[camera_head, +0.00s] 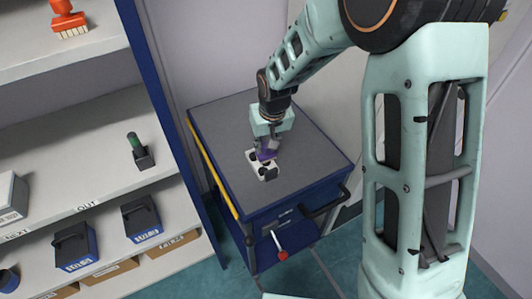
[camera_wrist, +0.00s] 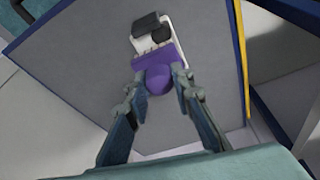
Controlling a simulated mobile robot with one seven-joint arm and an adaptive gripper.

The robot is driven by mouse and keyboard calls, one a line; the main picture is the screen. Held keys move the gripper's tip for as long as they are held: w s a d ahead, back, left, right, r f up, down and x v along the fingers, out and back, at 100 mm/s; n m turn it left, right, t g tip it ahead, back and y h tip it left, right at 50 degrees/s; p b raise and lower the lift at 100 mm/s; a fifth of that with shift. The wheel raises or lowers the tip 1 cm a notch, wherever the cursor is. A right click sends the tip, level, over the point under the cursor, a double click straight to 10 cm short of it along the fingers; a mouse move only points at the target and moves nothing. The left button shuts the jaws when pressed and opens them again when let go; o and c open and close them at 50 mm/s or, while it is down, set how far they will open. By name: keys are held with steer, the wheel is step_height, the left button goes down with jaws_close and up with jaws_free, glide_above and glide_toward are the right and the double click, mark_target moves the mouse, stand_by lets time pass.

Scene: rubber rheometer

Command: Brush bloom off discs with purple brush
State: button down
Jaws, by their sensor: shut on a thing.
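My gripper (camera_wrist: 160,97) is shut on the purple brush (camera_wrist: 156,72), seen from above in the wrist view. In the head view the purple brush (camera_head: 266,155) shows below my gripper (camera_head: 271,142), over the white tray (camera_head: 270,172) on the grey cabinet top. The tray (camera_wrist: 145,42) holds black discs (camera_wrist: 162,34); one (camera_head: 270,173) stands out at its front. The brush lies over the near end of the tray in the wrist view. Whether its bristles touch a disc is hidden.
The grey-topped blue cabinet (camera_head: 215,130) has free room around the tray. A red-knobbed lever (camera_head: 281,254) sticks out of its front. At left, shelves hold an orange brush (camera_head: 68,20), a green-handled tool (camera_head: 138,146) and blue-black boxes (camera_head: 141,218).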

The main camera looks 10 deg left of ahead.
step_height(320, 180, up, 6)
steer(key=p, duration=0.2)
steer(key=shift+f+p, duration=0.1)
steer(key=shift+p, duration=0.2)
stand_by(0.4)
